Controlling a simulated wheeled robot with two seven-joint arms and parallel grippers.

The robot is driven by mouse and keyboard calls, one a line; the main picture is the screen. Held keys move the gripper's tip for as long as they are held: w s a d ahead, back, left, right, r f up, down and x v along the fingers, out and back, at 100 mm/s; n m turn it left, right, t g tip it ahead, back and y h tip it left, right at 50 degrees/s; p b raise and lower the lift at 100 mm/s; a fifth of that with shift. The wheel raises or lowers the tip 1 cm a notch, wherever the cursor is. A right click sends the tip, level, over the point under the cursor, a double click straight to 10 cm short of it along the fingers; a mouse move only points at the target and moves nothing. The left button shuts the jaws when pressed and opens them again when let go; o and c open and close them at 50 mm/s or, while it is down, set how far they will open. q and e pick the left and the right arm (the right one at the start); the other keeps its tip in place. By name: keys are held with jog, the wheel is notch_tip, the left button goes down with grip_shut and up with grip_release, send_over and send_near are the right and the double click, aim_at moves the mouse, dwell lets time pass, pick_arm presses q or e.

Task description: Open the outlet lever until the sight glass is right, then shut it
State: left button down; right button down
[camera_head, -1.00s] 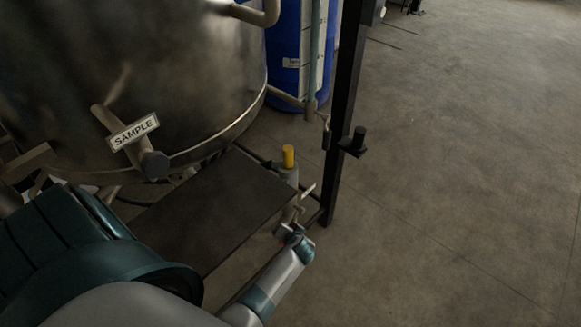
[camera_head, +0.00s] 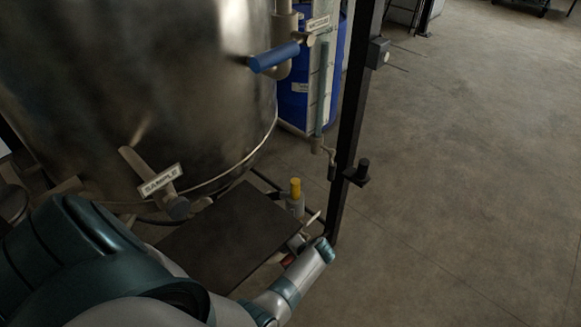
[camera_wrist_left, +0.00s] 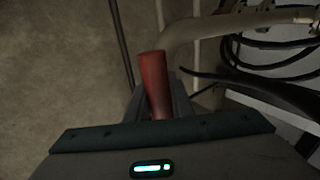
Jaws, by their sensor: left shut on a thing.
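A red lever handle (camera_wrist_left: 153,82) stands between the jaws of my left gripper (camera_wrist_left: 160,100) in the wrist view. The gripper is shut on it. In the head view, my left gripper (camera_head: 300,246) is low beside the dark platform, and a bit of the red handle (camera_head: 288,260) shows by it. No label shows on this handle. A slim upright tube with a blue-green column, seemingly the sight glass (camera_head: 321,90), stands in front of a blue drum. I cannot read an exact level or mark on it. My right gripper is not in view.
The large steel vessel (camera_head: 150,80) fills the left. It has a SAMPLE valve (camera_head: 177,207) and a blue-handled valve (camera_head: 273,56). A yellow-capped bottle (camera_head: 295,190) stands behind the platform (camera_head: 225,235). A black post (camera_head: 352,120) rises at its right. Floor farther right is clear.

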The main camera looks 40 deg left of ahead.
pick_arm(q)
jog(key=shift+s+r+g, duration=0.1)
jog(key=shift+r+g, duration=0.15)
jog(key=shift+g, duration=0.05)
jog(key=c, duration=1.6)
grip_release()
jog(key=shift+o, duration=0.2)
jog(key=p+v, duration=1.4)
jog(key=v, duration=0.3)
jog(key=shift+r, duration=0.2)
